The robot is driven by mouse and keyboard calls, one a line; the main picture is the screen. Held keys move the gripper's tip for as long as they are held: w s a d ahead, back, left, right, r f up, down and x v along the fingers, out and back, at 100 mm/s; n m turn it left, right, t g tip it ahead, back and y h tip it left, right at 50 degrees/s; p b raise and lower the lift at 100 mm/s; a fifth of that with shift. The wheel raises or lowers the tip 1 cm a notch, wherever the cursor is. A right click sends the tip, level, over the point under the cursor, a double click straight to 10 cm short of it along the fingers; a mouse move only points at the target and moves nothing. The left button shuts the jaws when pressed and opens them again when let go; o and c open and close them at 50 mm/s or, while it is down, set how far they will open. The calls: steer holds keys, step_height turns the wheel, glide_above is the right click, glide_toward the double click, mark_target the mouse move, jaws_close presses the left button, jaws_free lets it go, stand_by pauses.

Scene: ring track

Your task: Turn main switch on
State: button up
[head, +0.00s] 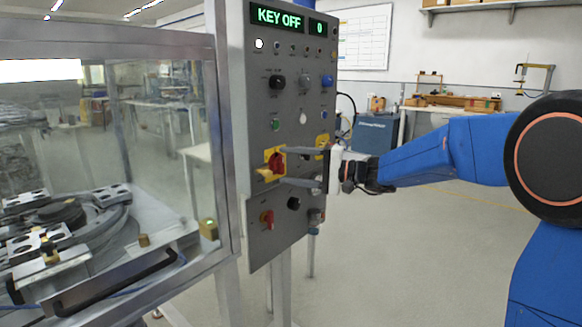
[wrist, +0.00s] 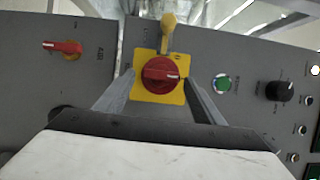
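The main switch is a red rotary knob (head: 277,162) on a yellow plate on the grey control panel (head: 257,95). In the wrist view the red knob (wrist: 160,75) sits centred on its yellow plate (wrist: 145,94), its handle and white mark lying roughly horizontal in that picture. My gripper (head: 283,166) is at the panel in front of the switch, fingers spread above and below it. In the wrist view the gripper (wrist: 160,78) shows one finger on each side of the knob. Whether either finger touches it I cannot tell. The display (head: 278,17) reads KEY OFF.
Another red switch (head: 267,219) is lower on the panel; it is at left in the wrist view (wrist: 62,47). A yellow tab (wrist: 168,33) projects beside the main switch. A green button (wrist: 222,84) and black knob (wrist: 279,91) are close. A glass enclosure (head: 165,130) stands left.

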steer(key=shift+d, duration=0.1)
steer(key=v, duration=1.7)
steer(key=shift+s, duration=0.2)
steer(key=shift+d, duration=0.1)
steer(key=shift+f, duration=0.1)
steer(key=s+f+n+g+h, duration=0.1)
steer(key=s+f+h, duration=0.15)
steer(key=s, duration=0.45)
steer(key=s+a+f+g+h, duration=0.1)
steer(key=s+f+h, duration=0.1)
steer(key=s+f, duration=0.3)
steer(key=s+f+n+g+h, duration=0.1)
steer(key=s+f+h, duration=0.2)
steer(key=s, duration=0.5)
steer(key=s+d+f+t+h, duration=0.1)
steer(key=s+d+f+h, duration=0.4)
steer(key=s+d, duration=0.2)
steer(key=s+d+f+n+t+h, duration=0.1)
steer(key=s+d+f+t+h, duration=0.1)
steer(key=s+d+f+h, duration=0.3)
steer(key=shift+s+d+f, duration=0.25)
steer(key=shift+s+d, duration=1.55)
steer(key=shift+s, duration=0.4)
